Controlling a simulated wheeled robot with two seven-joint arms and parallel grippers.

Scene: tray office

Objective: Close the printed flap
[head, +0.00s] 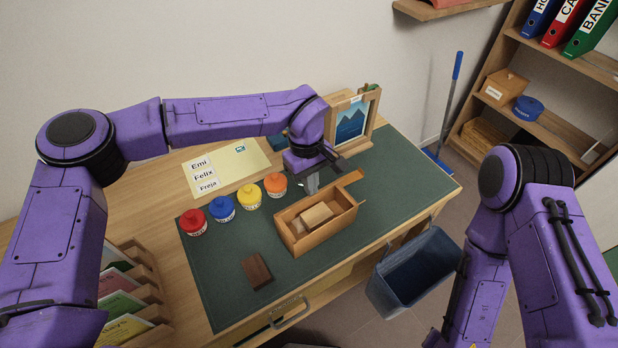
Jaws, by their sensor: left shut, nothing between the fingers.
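No flap marked as printed can be told for sure. An upright wooden frame (375,108) at the back right of the desk holds a printed mountain picture (351,122). A cream sheet or envelope (247,166) with a blue mark lies flat at the back, with name labels (204,176) reading Emi, Felix and Freja. An open wooden box (290,238) stands on the green mat, with pale blocks inside (316,214). My left gripper (318,180) is shut and empty, between the frame and the box. Whether it touches either is unclear.
Red (193,224), blue (222,210), yellow (249,198) and orange (275,186) lidded pots stand left of the box. A brown block (257,271) lies on the mat (215,284). A blue bin (413,272) stands beside the desk.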

